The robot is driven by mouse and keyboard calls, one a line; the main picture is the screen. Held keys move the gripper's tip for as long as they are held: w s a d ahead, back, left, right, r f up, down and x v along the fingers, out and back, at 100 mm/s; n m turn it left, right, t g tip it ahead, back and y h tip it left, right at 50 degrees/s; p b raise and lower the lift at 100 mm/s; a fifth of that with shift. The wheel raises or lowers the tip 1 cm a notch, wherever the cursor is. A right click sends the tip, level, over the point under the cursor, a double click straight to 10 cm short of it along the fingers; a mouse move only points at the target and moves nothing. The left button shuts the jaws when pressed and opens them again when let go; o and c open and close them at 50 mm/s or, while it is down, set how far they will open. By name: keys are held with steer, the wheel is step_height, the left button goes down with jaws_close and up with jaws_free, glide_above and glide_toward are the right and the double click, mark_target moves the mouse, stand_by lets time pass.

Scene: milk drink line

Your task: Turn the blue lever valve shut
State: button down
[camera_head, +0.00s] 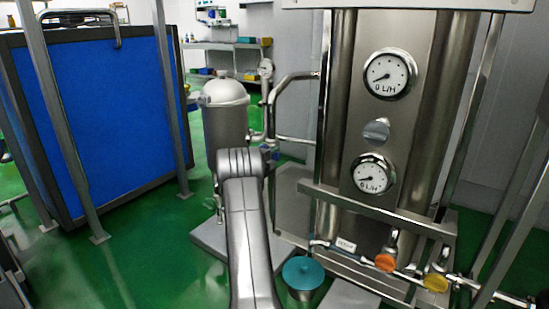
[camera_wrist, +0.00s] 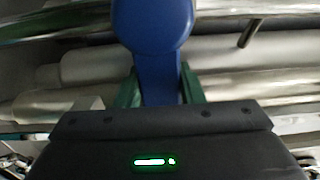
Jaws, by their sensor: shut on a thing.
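The blue lever (camera_wrist: 152,25) fills the top middle of the wrist view, with a wide rounded end and a narrower neck. My gripper (camera_wrist: 160,88) is shut on this neck, with one green finger on each side of it. The lever's wide end stretches beyond the fingers. The valve body under the lever is not clear. In the head view my grey arm reaches toward the pipes beside the steel column, and its wrist hides the lever and the fingers.
Shiny pipes (camera_wrist: 90,75) run across behind the lever. In the head view, a steel column (camera_head: 345,120) with two round gauges stands to the right, and a domed grey tank (camera_head: 225,115) behind. A teal round-topped item (camera_head: 303,272), an orange knob (camera_head: 385,263) and a yellow knob (camera_head: 436,283) sit low.

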steer(key=shift+f, duration=0.15)
steer(key=c, duration=1)
jaws_free()
steer(key=shift+o, duration=0.2)
steer(key=p+v, duration=0.3)
steer(key=v, duration=1.1)
steer(key=shift+w+d, duration=0.1)
steer(key=b+x, duration=0.3)
steer(key=x, duration=1)
steer(key=shift+w+d, duration=0.2)
steer(key=shift+w, duration=0.1)
